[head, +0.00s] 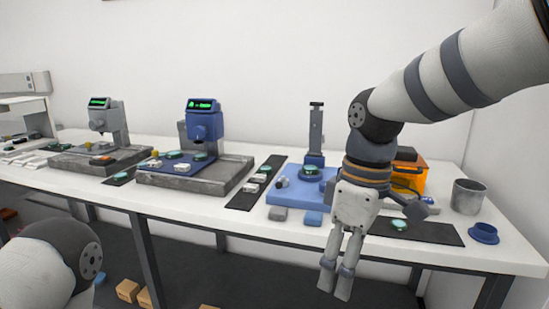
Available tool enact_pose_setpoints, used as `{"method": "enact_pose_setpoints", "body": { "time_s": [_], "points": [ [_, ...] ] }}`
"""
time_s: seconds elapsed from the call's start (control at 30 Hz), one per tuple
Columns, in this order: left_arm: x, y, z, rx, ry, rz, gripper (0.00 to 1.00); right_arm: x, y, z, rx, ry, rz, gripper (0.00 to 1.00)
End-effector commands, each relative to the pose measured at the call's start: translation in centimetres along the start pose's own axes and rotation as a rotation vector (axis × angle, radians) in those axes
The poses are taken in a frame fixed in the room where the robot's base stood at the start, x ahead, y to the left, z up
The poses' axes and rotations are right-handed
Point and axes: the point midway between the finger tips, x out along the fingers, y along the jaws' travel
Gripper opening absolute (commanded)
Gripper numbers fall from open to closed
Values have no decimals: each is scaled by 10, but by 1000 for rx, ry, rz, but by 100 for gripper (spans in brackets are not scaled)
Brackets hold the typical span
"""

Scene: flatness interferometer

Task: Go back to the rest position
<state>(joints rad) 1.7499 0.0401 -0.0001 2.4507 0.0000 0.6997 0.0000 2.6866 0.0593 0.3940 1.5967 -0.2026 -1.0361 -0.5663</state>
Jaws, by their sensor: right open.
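My right gripper (337,277) hangs from the arm at the upper right, fingers pointing down. Its two fingers are a little apart with nothing between them. It shows in front of the white table's (265,226) front edge, and I cannot tell how far it stands from the edge. My left arm shows only as a rounded part at the lower left. My left gripper is out of the picture.
A grey instrument (113,125) and a blue instrument (205,124) stand on the table. Right are a blue stand (315,135), an orange box (410,178), a metal cup (468,196) and a blue ring (484,233). Cardboard boxes (128,290) lie below.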

Motion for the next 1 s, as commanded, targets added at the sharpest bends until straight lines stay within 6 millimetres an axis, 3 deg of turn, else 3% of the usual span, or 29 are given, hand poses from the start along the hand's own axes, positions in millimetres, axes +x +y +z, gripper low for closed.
{"method": "enact_pose_setpoints", "body": {
  "time_s": [0.03,0.17,0.23,0.3,0.43,0.5,0.6,0.7,0.8,1.0],
  "points": [
    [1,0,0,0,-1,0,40,36,-1,6,46,-7,-34,60],
    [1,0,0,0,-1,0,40,131,-12,28,215,6,-90,60],
    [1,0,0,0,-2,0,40,184,-26,51,331,6,-115,60],
    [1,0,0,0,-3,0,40,234,-46,82,458,-3,-128,60],
    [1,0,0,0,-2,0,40,303,-95,156,703,-42,-116,60],
    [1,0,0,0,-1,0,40,322,-121,198,817,-70,-88,60],
    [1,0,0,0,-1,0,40,333,-151,247,936,-104,-38,60],
    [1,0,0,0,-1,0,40,333,-166,276,1001,-122,3,60],
    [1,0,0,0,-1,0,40,332,-171,286,1024,-124,21,60],
    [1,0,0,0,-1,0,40,332,-170,285,1025,-121,24,60]
  ]
}}
